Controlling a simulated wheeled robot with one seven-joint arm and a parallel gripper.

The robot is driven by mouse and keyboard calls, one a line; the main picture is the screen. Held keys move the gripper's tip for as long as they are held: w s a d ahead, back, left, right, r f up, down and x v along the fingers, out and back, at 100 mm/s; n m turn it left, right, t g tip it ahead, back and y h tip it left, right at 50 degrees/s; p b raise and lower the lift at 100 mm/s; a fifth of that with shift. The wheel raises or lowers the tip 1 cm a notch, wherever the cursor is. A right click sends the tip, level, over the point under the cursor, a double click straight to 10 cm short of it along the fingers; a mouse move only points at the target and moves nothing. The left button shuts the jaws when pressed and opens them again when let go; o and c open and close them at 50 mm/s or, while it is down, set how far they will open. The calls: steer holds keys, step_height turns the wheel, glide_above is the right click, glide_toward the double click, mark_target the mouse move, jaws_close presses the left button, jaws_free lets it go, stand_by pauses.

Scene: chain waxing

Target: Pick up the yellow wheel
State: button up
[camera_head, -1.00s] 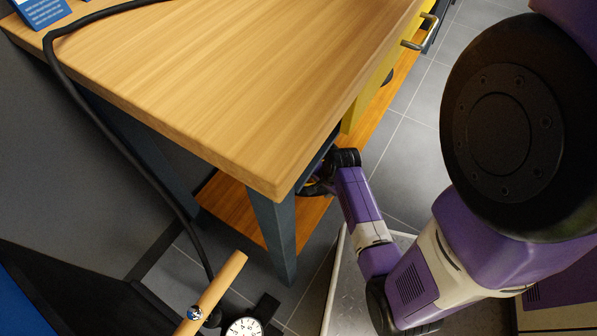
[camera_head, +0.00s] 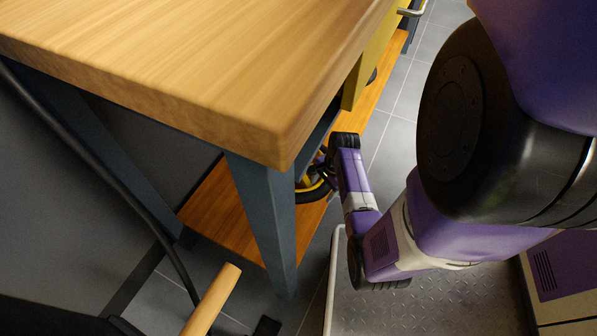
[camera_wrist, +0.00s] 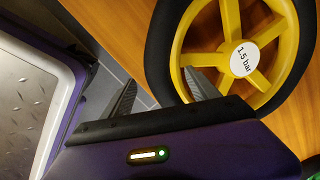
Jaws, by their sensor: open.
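The yellow wheel (camera_wrist: 236,52) has a black tyre, yellow spokes and a white label reading "1.5 bar". In the wrist view it lies in front of my gripper (camera_wrist: 160,77), over an orange wooden surface. My gripper is open. Its left finger appears outside the tyre and its right finger overlaps the yellow rim, with part of the tyre between them in the picture. I cannot tell contact or depth. In the head view the wheel (camera_head: 314,190) is partly hidden by the bench leg and my gripper (camera_head: 326,166), on the lower shelf.
The workbench top (camera_head: 190,60) overhangs the lower wooden shelf (camera_head: 222,215). A blue-grey bench leg (camera_head: 265,220) stands left of the wheel. A black cable (camera_head: 120,190) hangs at left, near a wooden handle (camera_head: 212,300). Grey tiled floor (camera_head: 400,130) is open at right.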

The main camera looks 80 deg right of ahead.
steer(key=shift+w+d+f, duration=0.1)
steer(key=shift+f, duration=0.6)
steer(key=shift+c, duration=0.2)
jaws_close()
steer(key=shift+r, duration=0.1)
